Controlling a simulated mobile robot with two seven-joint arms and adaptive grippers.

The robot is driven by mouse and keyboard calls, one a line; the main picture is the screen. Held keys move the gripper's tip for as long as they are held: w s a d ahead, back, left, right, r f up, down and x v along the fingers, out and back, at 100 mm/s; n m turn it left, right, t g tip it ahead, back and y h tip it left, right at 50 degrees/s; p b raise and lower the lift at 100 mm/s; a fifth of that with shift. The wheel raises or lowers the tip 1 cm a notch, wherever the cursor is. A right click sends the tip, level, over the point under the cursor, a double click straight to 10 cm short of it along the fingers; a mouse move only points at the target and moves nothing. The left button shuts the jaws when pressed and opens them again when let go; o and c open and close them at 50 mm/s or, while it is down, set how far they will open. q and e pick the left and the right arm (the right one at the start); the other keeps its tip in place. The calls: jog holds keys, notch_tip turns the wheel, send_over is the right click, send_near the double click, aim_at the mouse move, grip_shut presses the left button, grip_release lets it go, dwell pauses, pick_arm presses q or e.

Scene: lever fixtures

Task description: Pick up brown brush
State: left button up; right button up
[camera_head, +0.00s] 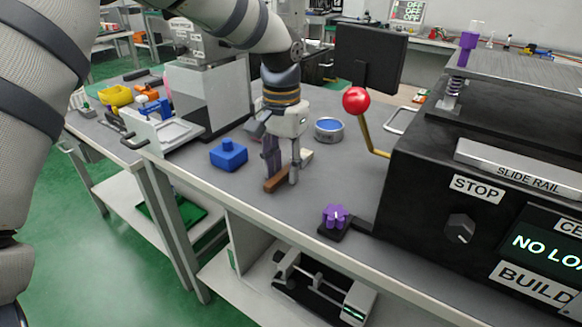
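The brown brush (275,185) lies on the grey worktop, with its brown wooden end toward the front. A pale part, possibly its other end, shows behind the fingers. My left gripper (283,177) points down right over the brush, one finger on each side of it. The fingers are apart, and I cannot tell whether they touch the brush. The fingers hide part of the brush. My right gripper is not in view.
A blue block (229,156) sits left of the gripper, and a round blue-topped tin (329,130) behind it to the right. A red-knobbed lever (357,101) and black machine (430,185) stand right. A purple knob (335,216) is near the front edge.

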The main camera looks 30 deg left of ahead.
aim_at(283, 171)
pick_arm(q)
grip_shut()
